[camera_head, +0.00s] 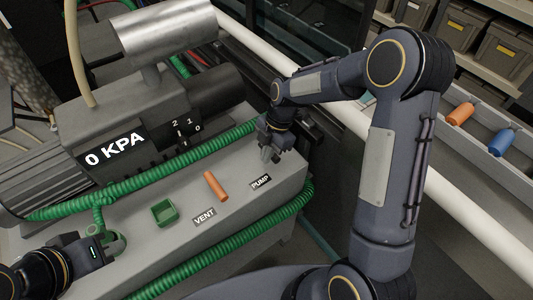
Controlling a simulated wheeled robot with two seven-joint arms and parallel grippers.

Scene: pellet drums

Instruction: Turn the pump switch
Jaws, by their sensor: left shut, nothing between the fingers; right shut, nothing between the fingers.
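The grey pump unit (100,115) carries a black panel reading "0 KPA" (115,148) and a small dark dial (182,135) marked 2, 1, 0. A PUMP label (260,181) lies on the grey bench top. My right gripper (271,156) is shut and empty, pointing down just above and behind that label. Any switch under it is hidden, and I cannot tell whether it touches one. An orange handle (215,186) lies near the VENT label (204,216). My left gripper (112,243) is shut and empty at the lower left, by a green fitting.
Green ribbed hoses (150,180) run along the bench's back and front edges. A small green square tray (164,212) sits on the bench (240,212). Orange (461,114) and blue (501,142) cylinders lie in a rack at right. A white pipe (470,220) crosses behind my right arm.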

